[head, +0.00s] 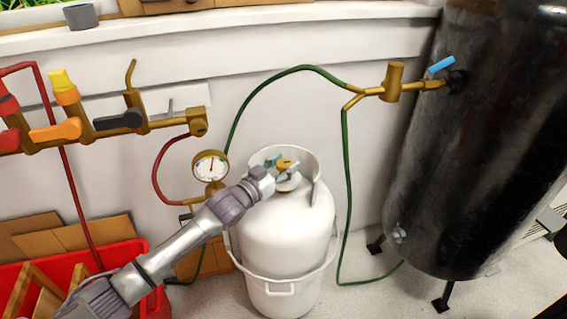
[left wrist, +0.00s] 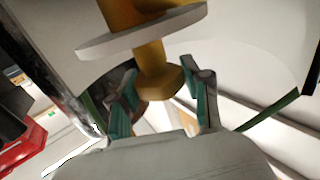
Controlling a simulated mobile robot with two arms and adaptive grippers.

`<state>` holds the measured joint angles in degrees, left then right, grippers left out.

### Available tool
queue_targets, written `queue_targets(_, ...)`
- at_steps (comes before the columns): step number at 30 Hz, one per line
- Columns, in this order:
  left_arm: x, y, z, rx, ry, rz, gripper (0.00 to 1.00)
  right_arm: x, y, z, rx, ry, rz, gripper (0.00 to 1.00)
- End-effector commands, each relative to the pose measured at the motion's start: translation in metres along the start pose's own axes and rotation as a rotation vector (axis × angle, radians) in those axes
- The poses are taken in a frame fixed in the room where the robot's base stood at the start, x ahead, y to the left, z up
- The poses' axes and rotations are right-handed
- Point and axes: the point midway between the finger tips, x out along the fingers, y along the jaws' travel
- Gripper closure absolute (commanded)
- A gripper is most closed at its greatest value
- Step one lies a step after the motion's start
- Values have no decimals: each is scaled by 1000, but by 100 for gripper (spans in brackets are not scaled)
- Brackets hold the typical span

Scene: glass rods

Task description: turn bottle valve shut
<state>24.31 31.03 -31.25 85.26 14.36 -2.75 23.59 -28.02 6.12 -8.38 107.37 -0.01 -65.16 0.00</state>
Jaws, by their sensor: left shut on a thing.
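The white gas bottle (head: 285,235) stands upright on the floor in the middle of the head view, in a white bucket-like holder (head: 283,293). Its brass valve (head: 284,161) sits on top inside the white collar. My left gripper (head: 281,171) reaches in from the lower left to the valve at the bottle's top. In the left wrist view the teal-padded fingers (left wrist: 165,88) are on either side of the brass valve stem (left wrist: 156,82), shut on it, below a pale disc (left wrist: 140,32). The exact contact is partly hidden. My right gripper is not in view.
A pressure gauge (head: 210,166) stands left of the bottle, near my arm. A brass manifold (head: 128,120) with coloured levers is on the left wall. A green hose (head: 345,200) hangs right of the bottle, before a large black tank (head: 470,150). A red crate (head: 110,258) is lower left.

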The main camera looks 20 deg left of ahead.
Motion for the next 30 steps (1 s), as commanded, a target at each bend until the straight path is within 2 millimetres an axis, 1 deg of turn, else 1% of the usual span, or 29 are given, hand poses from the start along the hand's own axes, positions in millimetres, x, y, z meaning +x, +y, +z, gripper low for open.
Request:
queue_targets(1, 0, -1, -2, 2, 3, 4, 87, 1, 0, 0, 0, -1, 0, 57)
queue_targets(14, 0, 0, -2, -1, 4, 10, 87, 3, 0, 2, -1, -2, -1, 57)
queue_targets(15, 0, 0, -2, -1, 4, 10, 49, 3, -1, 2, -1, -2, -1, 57)
queue_targets(19, 0, 0, -2, -1, 3, 10, 27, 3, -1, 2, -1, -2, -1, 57)
queue_targets(27, 0, 0, -1, 0, 1, 10, 26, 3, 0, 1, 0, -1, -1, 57)
queue_targets(30, 0, 0, -4, 0, 3, 10, 26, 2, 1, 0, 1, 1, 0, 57)
